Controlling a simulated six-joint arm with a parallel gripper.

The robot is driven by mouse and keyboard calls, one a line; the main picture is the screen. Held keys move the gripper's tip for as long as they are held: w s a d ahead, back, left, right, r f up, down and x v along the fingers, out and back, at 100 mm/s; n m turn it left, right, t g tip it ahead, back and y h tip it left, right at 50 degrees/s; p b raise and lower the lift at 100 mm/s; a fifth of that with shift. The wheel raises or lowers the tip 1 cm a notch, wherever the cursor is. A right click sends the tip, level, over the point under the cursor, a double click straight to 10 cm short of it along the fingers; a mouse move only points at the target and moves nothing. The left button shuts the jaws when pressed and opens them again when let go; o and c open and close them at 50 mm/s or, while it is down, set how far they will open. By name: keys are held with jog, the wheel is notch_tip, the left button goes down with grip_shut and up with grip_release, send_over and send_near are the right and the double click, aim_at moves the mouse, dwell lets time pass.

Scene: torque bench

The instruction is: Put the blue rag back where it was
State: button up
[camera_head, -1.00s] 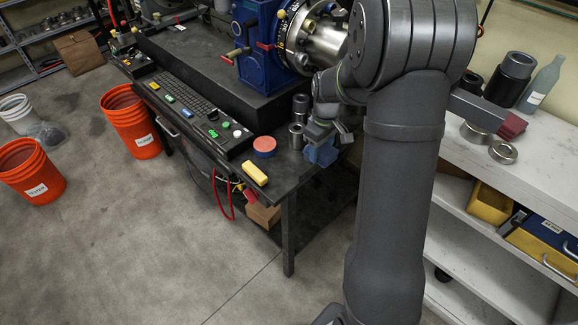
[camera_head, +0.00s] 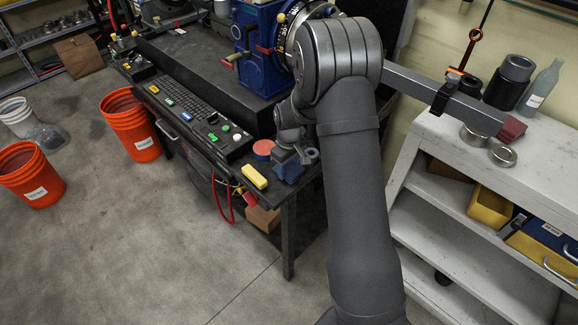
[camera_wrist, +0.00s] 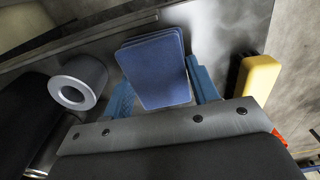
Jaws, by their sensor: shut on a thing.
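The blue rag (camera_head: 289,173) is a folded blue pad near the front right corner of the dark bench (camera_head: 292,211). It shows large in the wrist view (camera_wrist: 155,68), between two lighter blue fingers. My gripper (camera_head: 287,160) is shut on the rag from above. In the wrist view my gripper (camera_wrist: 163,90) has one finger at each side of the rag. I cannot tell whether the rag touches the bench top. The yellow block (camera_head: 255,176) lies just left of the rag, apart from it; in the wrist view it is on the right (camera_wrist: 257,76).
A red disc (camera_head: 264,148) lies behind the yellow block. A metal ring-topped cylinder (camera_wrist: 78,80) stands close beside the rag. The control panel with keyboard (camera_head: 190,112) is to the left. A pale shelf (camera_head: 440,140) with metal parts and a bottle stands right. Orange buckets (camera_head: 133,125) stand on the floor.

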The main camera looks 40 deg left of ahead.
aim_at(289, 167)
jog(key=shift+f, duration=0.1)
jog(key=o, duration=1)
jog(key=shift+c, duration=0.2)
notch_tip(289, 167, up, 12)
notch_tip(289, 167, down, 12)
jog(key=shift+r, duration=0.2)
jog(key=shift+a+r, duration=0.1)
jog(key=shift+r, duration=1.8)
